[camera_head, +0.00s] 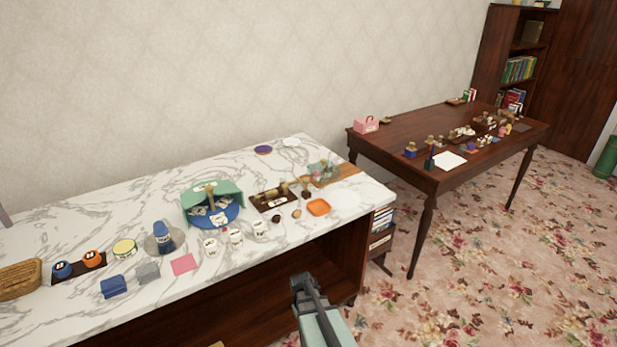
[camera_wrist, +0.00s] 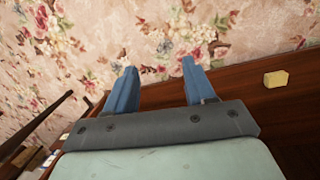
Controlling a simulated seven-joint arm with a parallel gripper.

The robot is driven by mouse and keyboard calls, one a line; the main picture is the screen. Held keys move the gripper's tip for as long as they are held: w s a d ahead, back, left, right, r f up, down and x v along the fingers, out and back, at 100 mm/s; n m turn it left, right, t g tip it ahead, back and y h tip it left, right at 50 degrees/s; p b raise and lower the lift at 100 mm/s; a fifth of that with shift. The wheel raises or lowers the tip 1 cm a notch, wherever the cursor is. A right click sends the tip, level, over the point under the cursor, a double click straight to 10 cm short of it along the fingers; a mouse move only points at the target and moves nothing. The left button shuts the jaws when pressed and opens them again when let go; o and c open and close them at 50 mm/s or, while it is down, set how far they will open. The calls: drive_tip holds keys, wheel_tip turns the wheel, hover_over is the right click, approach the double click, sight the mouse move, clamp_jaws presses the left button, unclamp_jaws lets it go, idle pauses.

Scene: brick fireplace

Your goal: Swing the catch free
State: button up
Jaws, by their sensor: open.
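I cannot make out a catch in either view. A small pink case with a handle (camera_head: 366,124) stands at the left end of the dark wooden table; any catch on it is too small to tell. My gripper (camera_head: 304,283) is in front of the marble-topped counter, low and near its right end, well apart from the things on top. In the wrist view my gripper (camera_wrist: 160,82) has its two blue fingers spread with nothing between them. Flowered carpet and a brown wooden edge show beyond them.
The marble counter (camera_head: 60,237) carries a green-and-blue stand (camera_head: 212,203), white cups, an orange dish (camera_head: 318,207) and a wicker basket (camera_head: 20,279). The dark table (camera_head: 400,137) holds many small items. A yellow block (camera_wrist: 276,79) lies on brown wood.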

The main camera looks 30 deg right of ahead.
drive_tip(key=w+d+r+m+t+h, duration=0.1)
drive_tip(key=w+d+r, duration=0.2)
drive_tip(key=d+r, duration=0.85)
drive_tip(key=w+d+r+t+h, duration=0.1)
drive_tip(key=w+d+r, duration=0.2)
drive_tip(key=d+r, duration=0.8)
drive_tip(key=w+d+r+m+t+h, duration=0.15)
drive_tip(key=w+d+r, duration=0.25)
drive_tip(key=d+r, duration=0.75)
wheel_tip(320, 180, up, 16)
drive_tip(key=n+t+y, duration=0.2)
drive_tip(key=n+y, duration=0.4)
drive_tip(key=n, duration=0.2)
hover_over(307, 179)
drive_tip(key=s+d, duration=0.1)
drive_tip(key=s, duration=0.5)
drive_tip(key=shift+m, duration=0.25)
drive_tip(key=x, duration=1.3)
drive_tip(key=shift+w+d+f, duration=0.1)
drive_tip(key=shift+w+d, duration=0.1)
drive_tip(key=shift+w, duration=0.15)
drive_tip(key=shift+c, duration=0.3)
clamp_jaws()
